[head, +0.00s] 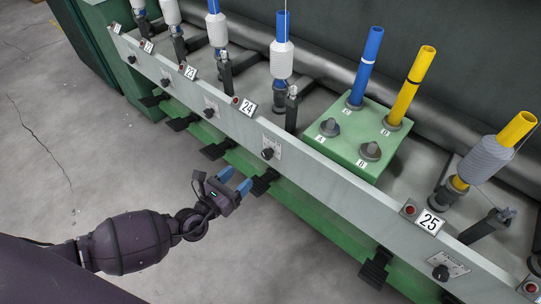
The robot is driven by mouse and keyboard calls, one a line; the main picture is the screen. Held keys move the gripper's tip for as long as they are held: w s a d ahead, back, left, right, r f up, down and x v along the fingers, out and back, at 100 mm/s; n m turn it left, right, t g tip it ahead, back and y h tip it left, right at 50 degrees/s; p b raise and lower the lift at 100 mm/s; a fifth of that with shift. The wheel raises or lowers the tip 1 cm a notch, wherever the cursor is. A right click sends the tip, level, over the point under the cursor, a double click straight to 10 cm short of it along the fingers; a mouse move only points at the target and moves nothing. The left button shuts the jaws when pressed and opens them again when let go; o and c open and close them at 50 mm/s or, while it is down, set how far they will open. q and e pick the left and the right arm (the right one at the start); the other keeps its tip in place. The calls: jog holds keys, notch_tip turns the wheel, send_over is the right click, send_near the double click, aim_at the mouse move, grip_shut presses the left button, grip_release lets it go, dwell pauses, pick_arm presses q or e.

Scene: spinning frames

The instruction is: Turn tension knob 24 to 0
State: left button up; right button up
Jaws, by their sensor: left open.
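The tension knob of position 24 (267,153) is a small black knob on a white scale plate (274,145) on the pale front rail, right of and below the number plate 24 (247,106). Its pointer setting is too small to read. My left gripper (236,180) is dark with blue fingertips. It is open and empty, in front of the rail, below and left of the knob in the picture and apart from it. My right gripper is not in view.
A green box (350,152) with blue and yellow bobbins stands behind the rail (330,178). Black pedals (264,182) stick out below the rail, one close to my left fingertips. Spindles with yarn (281,60) stand along the machine. The concrete floor at left is clear.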

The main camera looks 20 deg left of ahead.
aim_at(265, 157)
pick_arm(q)
jog(key=shift+m+h, duration=0.3)
jog(key=shift+m, duration=0.4)
jog(key=x, duration=0.7)
jog(key=f+b+x, duration=0.1)
jog(key=x, duration=0.3)
jog(key=shift+w+d, duration=0.1)
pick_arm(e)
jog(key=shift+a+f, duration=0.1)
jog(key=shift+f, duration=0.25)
